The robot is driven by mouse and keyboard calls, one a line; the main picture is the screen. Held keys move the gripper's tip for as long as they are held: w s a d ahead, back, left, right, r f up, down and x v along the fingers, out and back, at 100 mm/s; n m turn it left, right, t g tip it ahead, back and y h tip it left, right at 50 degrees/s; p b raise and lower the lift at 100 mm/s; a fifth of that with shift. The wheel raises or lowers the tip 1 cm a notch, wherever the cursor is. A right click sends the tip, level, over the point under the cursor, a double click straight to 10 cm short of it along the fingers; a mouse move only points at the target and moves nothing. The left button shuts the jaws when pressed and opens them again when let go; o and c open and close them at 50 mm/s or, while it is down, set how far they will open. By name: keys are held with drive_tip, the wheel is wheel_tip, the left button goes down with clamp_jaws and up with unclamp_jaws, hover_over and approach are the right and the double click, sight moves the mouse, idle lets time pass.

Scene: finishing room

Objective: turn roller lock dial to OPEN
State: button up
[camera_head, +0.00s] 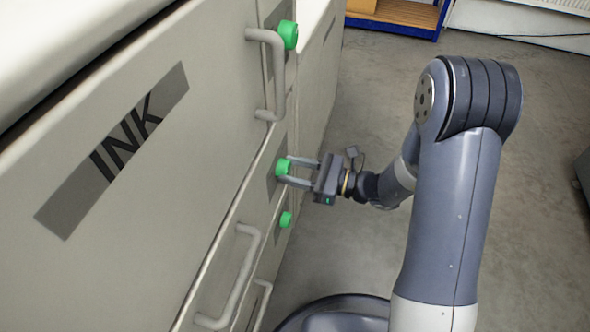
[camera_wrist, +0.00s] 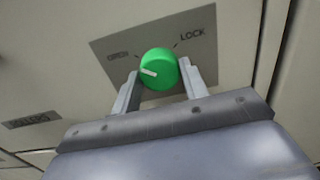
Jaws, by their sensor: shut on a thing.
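The roller lock dial is a green round knob (camera_wrist: 159,66) on a grey plate (camera_wrist: 218,70) marked OPEN at the left and LOCK at the right. Its white pointer line faces left, on the OPEN side, slightly below the tick beside that word. In the head view the dial (camera_head: 282,167) is the middle green knob on the cabinet front. My gripper (camera_head: 290,171) reaches it from the right and is shut on it. In the wrist view my gripper (camera_wrist: 160,74) has one finger on each side of the knob; the exact contact is hard to see.
Another green knob (camera_head: 288,35) sits above and a smaller one (camera_head: 286,219) below. Pale bar handles (camera_head: 277,75) and (camera_head: 238,278) stand out from the cabinet front nearby. A large panel (camera_head: 95,215) reads INK. The grey floor (camera_head: 375,85) beyond my arm is clear.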

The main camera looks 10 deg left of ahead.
drive_tip(key=shift+f, duration=0.1)
drive_tip(key=o, duration=1)
drive_tip(key=shift+c, duration=0.2)
drive_tip(key=d+p, duration=0.2)
drive_tip(key=d, duration=0.8)
drive_tip(key=shift+s+d, duration=0.4)
drive_tip(key=shift+s, duration=0.05)
drive_tip(key=a, duration=0.3)
drive_tip(key=a+b, duration=0.1)
drive_tip(key=a, duration=0.3)
drive_tip(key=w+a+b, duration=0.1)
drive_tip(key=a, duration=0.3)
drive_tip(key=shift+d, duration=0.1)
